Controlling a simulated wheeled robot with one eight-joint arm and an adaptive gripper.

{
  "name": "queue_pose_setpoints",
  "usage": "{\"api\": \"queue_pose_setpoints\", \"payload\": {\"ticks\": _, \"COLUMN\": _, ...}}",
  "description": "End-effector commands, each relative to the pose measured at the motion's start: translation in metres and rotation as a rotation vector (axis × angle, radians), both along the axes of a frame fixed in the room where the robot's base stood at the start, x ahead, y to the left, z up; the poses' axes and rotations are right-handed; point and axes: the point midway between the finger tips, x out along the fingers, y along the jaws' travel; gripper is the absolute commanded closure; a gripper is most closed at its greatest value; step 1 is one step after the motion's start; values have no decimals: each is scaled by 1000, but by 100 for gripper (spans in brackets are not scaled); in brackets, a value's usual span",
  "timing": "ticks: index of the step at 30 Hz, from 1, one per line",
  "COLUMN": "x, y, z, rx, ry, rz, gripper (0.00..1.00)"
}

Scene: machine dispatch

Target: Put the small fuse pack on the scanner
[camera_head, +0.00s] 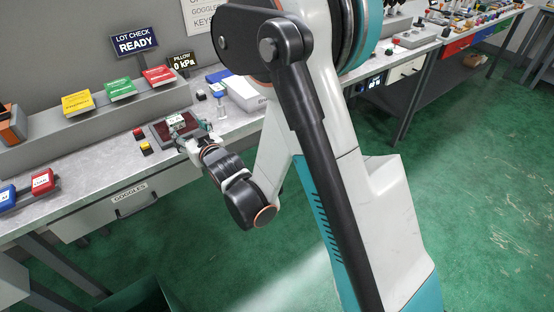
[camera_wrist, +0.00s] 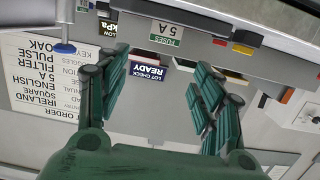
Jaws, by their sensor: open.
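The small fuse pack (camera_head: 176,120), white and green with a "5 A" label, shows over the dark red plate of the grey-framed scanner (camera_head: 160,131) on the bench. It looks to be resting there, though the contact underneath is hidden. In the wrist view, which is upside down, the pack (camera_wrist: 166,34) appears beyond and between my spread fingers. My gripper (camera_head: 192,133) is open at the scanner's front right edge; its green fingers also show in the wrist view (camera_wrist: 160,75). No finger visibly grips the pack.
Red and yellow buttons (camera_head: 141,139) stand left of the scanner. A blue-topped item (camera_head: 219,95) and a white box (camera_head: 243,92) stand to its right. Yellow, green and red packs (camera_head: 120,88) sit on the back ledge, below the lot check sign (camera_head: 134,43).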

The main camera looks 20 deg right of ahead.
Motion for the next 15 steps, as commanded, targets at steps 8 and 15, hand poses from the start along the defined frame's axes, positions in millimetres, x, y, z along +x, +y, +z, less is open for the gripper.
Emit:
{"api": "queue_pose_setpoints", "payload": {"ticks": 8, "x": -22, "y": -47, "z": 44, "rx": -35, "ry": 133, "rz": -65, "gripper": 39}}
{"api": "queue_pose_setpoints", "payload": {"ticks": 15, "x": -67, "y": -93, "z": 76, "rx": -65, "ry": 275, "rz": -123, "gripper": 39}}
